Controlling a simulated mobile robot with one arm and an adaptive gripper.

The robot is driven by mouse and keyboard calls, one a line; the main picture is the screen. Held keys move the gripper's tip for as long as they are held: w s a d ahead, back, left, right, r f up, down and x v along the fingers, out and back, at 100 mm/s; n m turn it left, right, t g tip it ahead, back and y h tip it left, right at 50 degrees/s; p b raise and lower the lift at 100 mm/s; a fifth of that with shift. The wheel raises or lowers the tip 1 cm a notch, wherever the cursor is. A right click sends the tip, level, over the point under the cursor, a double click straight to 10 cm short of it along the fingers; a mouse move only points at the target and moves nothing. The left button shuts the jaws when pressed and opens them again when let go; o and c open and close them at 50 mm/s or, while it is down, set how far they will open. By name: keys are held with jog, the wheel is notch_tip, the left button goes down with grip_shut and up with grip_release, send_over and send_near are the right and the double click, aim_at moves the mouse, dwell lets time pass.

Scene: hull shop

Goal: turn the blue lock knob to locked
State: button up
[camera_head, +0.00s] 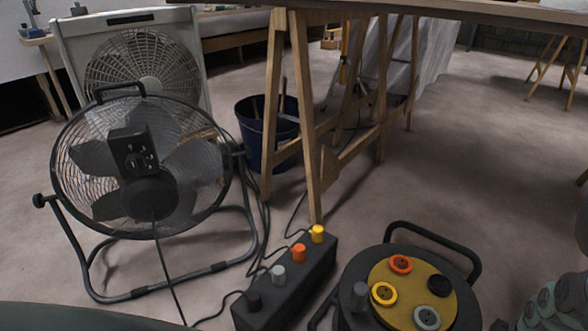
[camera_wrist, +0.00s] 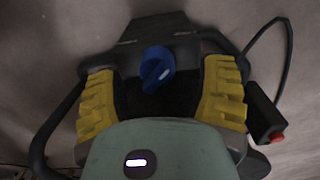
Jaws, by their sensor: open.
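The blue lock knob (camera_wrist: 157,68) shows near the middle of the wrist view, on a dark housing (camera_wrist: 150,30). My gripper (camera_wrist: 160,130) shows as a rounded grey-green body with a lit white lamp, below the knob in the picture. It is open, and a gap shows between this body and the knob. I cannot make out the blue knob in the head view.
A black box (camera_wrist: 268,118) with a red button and cable is right of the housing. In the head view, a round drum (camera_head: 447,262) with coloured sockets and a box with coloured knobs (camera_head: 300,272) stand on the floor. A fan (camera_head: 140,165) and wooden trestle (camera_head: 300,110) stand behind.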

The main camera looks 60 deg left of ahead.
notch_tip(320, 180, up, 14)
jog(key=p, duration=0.9)
jog(key=w+a+m+t+y, duration=0.3)
jog(key=w+a+m+t, duration=0.15)
jog(key=w+a, duration=0.65)
jog(key=w+a+r+m+t, duration=0.1)
jog(key=w+r+m+t, duration=0.5)
jog(key=w, duration=0.3)
jog(key=shift+a+t+y, duration=0.15)
jog(key=shift+t+y, duration=0.25)
jog(key=shift+t, duration=0.05)
